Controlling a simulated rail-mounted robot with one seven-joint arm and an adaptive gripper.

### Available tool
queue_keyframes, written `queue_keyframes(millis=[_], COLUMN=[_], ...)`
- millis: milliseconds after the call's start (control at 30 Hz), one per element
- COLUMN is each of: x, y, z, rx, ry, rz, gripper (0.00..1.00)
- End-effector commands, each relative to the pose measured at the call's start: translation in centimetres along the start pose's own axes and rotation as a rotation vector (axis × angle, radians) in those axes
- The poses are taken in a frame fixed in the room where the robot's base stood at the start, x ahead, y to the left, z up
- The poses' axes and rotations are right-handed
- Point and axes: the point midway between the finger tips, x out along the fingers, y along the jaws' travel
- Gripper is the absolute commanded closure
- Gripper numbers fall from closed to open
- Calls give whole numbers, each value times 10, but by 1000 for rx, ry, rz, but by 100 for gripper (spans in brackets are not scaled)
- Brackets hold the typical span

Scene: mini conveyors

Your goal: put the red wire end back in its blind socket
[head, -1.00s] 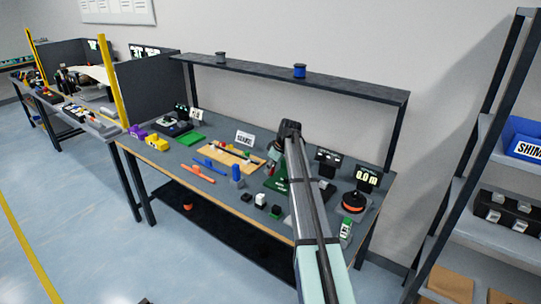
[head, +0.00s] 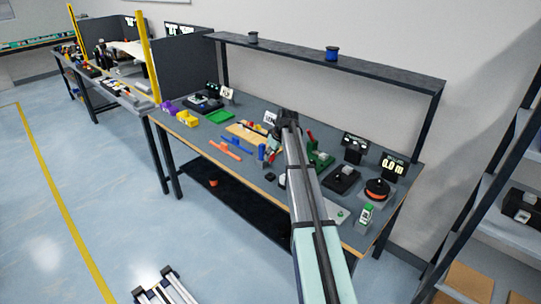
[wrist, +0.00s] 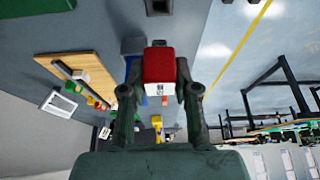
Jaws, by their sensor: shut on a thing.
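My gripper (wrist: 158,88) is shut on a red block-shaped end with a white marked face, the red wire end (wrist: 158,64), in the wrist view. A finger lies on each side of it. No wire can be made out. A dark block with a recess (wrist: 160,6) shows at the top edge of the wrist view, apart from the held piece; I cannot tell if it is the blind socket. In the head view my arm reaches over the bench and hides most of the gripper and the held piece.
The bench (head: 190,137) carries a wooden board (head: 240,131), blue and orange bars, a blue upright piece (head: 261,152), a green fixture (head: 320,160) with a red part, and a reel device (head: 377,189) at right. A shelf (head: 290,51) spans above the back.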

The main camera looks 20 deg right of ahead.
Motion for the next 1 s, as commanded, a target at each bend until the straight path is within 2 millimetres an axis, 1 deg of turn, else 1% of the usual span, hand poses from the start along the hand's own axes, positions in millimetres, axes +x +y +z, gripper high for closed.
queue_keyframes(millis=[267,700,833,1000], x=[15,47,52,53], y=[0,0,0,0], z=[6,20,22,22], rx=[0,-1,-1,-1], ry=[0,0,0,0], rz=[0,0,0,0], gripper=[100,100,100,100])
